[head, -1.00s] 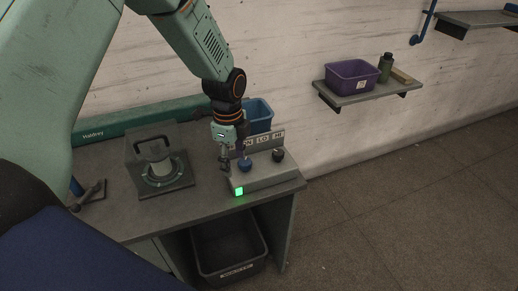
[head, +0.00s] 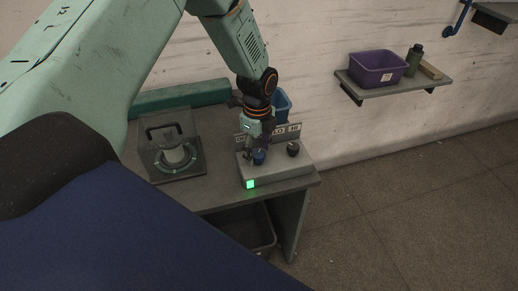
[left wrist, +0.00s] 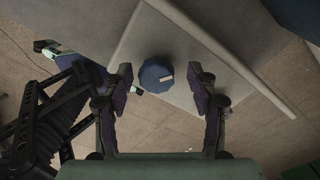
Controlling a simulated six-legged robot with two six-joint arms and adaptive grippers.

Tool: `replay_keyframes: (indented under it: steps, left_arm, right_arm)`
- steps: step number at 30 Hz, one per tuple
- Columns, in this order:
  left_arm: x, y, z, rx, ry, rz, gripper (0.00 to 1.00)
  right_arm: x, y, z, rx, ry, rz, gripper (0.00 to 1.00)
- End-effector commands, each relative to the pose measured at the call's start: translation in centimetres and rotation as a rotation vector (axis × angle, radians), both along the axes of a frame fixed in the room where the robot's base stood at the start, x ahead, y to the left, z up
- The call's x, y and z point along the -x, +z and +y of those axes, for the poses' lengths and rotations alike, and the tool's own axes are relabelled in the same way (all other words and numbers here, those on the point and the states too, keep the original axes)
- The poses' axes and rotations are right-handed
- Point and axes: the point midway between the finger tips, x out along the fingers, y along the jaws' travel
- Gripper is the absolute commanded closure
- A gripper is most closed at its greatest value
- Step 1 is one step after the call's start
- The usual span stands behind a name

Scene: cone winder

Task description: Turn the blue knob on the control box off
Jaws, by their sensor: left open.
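The control box (head: 285,172) is a grey box at the right end of the bench, with a lit green lamp (head: 250,184) on its front. The blue knob (head: 259,158) sits on its top, left of a black knob (head: 293,149). My left gripper (head: 257,155) is right at the blue knob in the head view and partly covers it. In the left wrist view the blue knob (left wrist: 155,75) shows a white mark and lies between the two open fingers (left wrist: 163,85), slightly beyond their tips, with gaps on both sides. My right gripper is not in view.
A blue bin (head: 283,104) stands behind the box. A dark crate (head: 262,228) is under the bench. A wall shelf (head: 400,90) holds a purple bin (head: 378,68).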

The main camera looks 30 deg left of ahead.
Motion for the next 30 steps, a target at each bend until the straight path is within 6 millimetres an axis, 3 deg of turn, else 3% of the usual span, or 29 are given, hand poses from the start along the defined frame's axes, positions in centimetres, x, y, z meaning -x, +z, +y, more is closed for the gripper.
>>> replay_keyframes:
  steps: [9,27,30]
  left_arm:
    - [-0.37,-0.20,-0.12,-0.001,-0.003,-0.001,0.43]
    - [-0.38,-0.09,-0.13,-0.001,-0.003,-0.001,0.94]
    - [-0.38,-0.09,-0.14,0.000,-0.002,-0.001,0.95]
  right_arm:
    - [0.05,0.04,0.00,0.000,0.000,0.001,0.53]
    - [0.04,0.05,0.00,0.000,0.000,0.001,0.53]
    - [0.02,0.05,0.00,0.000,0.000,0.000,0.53]
